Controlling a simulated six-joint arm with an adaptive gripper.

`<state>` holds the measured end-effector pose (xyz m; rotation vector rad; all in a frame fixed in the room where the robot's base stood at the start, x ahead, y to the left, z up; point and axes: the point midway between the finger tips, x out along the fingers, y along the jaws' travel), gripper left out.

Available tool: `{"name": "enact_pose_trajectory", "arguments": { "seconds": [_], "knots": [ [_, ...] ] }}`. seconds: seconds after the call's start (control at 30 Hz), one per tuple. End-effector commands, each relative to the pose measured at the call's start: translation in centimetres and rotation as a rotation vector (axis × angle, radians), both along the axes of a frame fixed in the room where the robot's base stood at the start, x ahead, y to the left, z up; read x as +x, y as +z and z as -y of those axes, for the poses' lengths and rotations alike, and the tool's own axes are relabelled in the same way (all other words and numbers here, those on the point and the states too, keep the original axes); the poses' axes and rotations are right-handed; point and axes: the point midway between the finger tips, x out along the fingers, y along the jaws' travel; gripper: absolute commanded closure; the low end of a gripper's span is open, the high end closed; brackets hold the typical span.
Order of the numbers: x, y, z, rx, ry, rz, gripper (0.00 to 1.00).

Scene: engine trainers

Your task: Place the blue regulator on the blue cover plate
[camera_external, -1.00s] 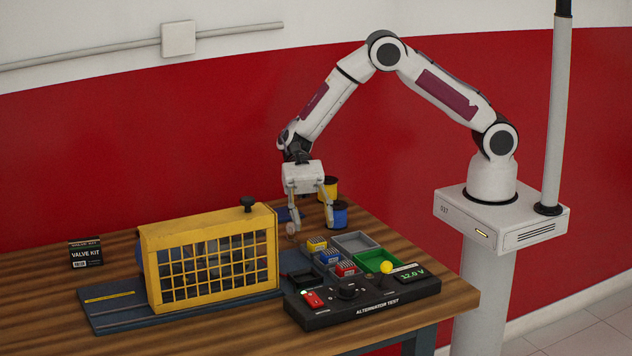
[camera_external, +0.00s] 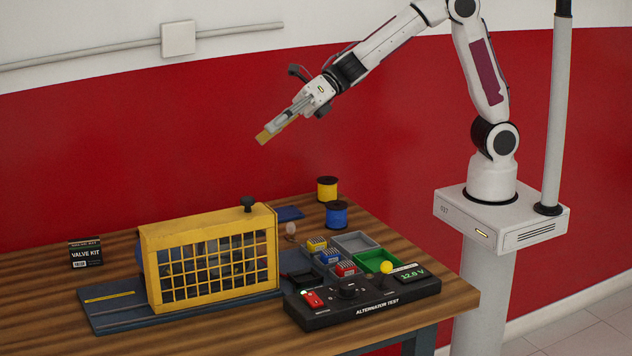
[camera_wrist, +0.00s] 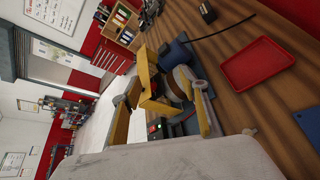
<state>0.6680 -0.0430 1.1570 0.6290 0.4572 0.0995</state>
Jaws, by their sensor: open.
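The blue regulator (camera_external: 329,257) looks like the small blue block between a yellow block and a red block, by the small bins on the table. A flat dark-blue plate (camera_external: 290,213) lies behind the yellow cage and looks like the blue cover plate. A flat blue piece also shows at the right edge of the wrist view (camera_wrist: 306,126); I cannot tell if it is the same plate. My gripper (camera_external: 268,133) is open, high above the table and well clear of both. It points down and left, with tan fingertips, and nothing is clearly held.
The yellow cage (camera_external: 210,262) stands at the front left. The black alternator test box (camera_external: 360,300) is at the front right, beside a green bin (camera_external: 378,261) and a grey bin (camera_external: 354,243). Yellow (camera_external: 327,189) and blue (camera_external: 337,214) spools stand behind. The wrist view shows a red tray (camera_wrist: 260,75).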

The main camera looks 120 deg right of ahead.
Motion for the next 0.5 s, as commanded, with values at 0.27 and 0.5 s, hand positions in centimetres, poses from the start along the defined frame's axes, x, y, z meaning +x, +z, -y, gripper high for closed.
{"name": "enact_pose_trajectory", "arguments": {
  "seconds": [0.27,0.5],
  "knots": [
    [-4.3,3.9,2.5,0.293,-0.345,-0.054,0.56],
    [-9.7,5.3,4.0,0.584,-0.629,-0.1,0.56]
  ]
}}
